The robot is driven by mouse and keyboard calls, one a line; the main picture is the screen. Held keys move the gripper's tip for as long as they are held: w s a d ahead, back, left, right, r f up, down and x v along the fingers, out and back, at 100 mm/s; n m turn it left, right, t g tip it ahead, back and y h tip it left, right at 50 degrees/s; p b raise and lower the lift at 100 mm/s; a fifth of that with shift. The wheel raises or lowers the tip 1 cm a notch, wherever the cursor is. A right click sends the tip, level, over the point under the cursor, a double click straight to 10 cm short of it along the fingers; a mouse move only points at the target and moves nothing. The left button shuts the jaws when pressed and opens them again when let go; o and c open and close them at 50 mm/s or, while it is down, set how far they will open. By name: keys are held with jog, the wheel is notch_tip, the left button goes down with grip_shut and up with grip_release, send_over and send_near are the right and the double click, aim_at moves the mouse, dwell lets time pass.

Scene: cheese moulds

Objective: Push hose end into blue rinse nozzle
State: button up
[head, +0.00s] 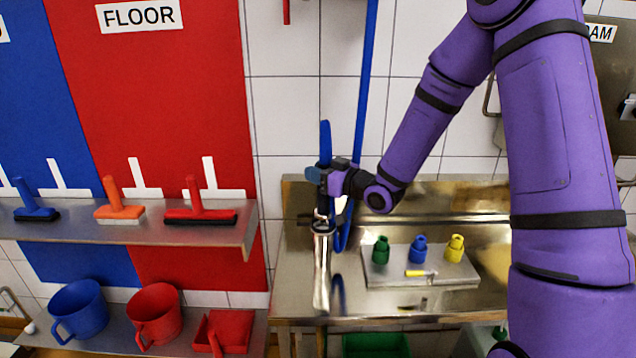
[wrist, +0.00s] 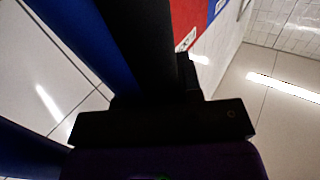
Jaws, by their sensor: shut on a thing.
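The blue rinse nozzle (head: 418,250) stands upright on a pale block (head: 455,273) on the steel bench, between a green nozzle (head: 380,251) and a yellow nozzle (head: 456,248). My gripper (head: 322,178) is left of and above them, shut on the blue hose (head: 325,140) near its end. The dark hose end points down, at or just above the mouth of an upright metal holder (head: 321,275); I cannot tell if it is inside. The wrist view shows the blue hose (wrist: 82,40) beside a dark finger; the hose end is hidden there.
A small yellow-and-white piece (head: 421,273) lies on the block in front of the nozzles. The hose hangs from above and loops beside the gripper. The steel bench (head: 300,300) has a raised back edge. A shelf (head: 140,236) with brushes stands to the left.

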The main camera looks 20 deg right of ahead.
notch_tip(320, 180, up, 8)
dwell(0.5)
